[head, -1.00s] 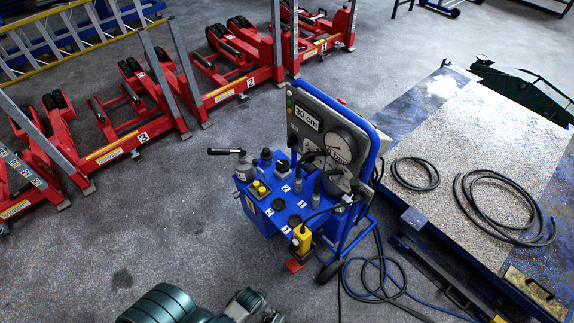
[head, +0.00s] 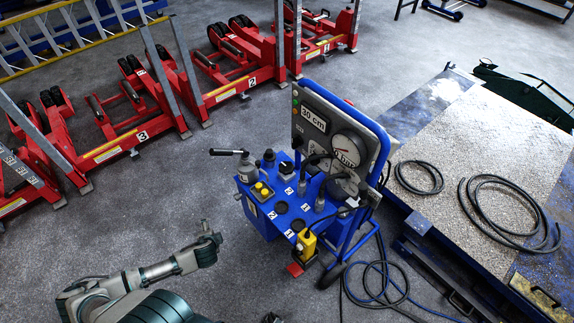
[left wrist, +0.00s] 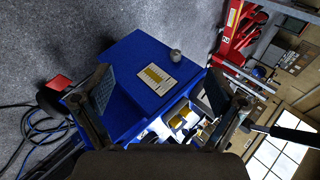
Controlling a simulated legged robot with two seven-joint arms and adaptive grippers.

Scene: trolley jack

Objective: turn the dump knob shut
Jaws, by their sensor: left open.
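The blue hydraulic unit (head: 262,215) stands upright on the floor in the head view, with several fittings on its top. A small grey round knob (left wrist: 175,56) sticks out of its blue face beside a label plate in the left wrist view; I cannot tell for sure that it is the dump knob. My left gripper (head: 212,240) is to the left of the unit, apart from it. In the left wrist view its fingers (left wrist: 158,82) are spread wide and empty, facing the blue face, with the knob beyond them. My right gripper is not clearly in view.
A gauge panel (head: 312,118) rises behind the unit's top, and a black-gripped lever (head: 229,152) juts left. Blue and black hoses (head: 385,285) lie on the floor at right. Red jacks (head: 110,140) stand behind. A platform (head: 480,150) is at right. Floor left of the unit is clear.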

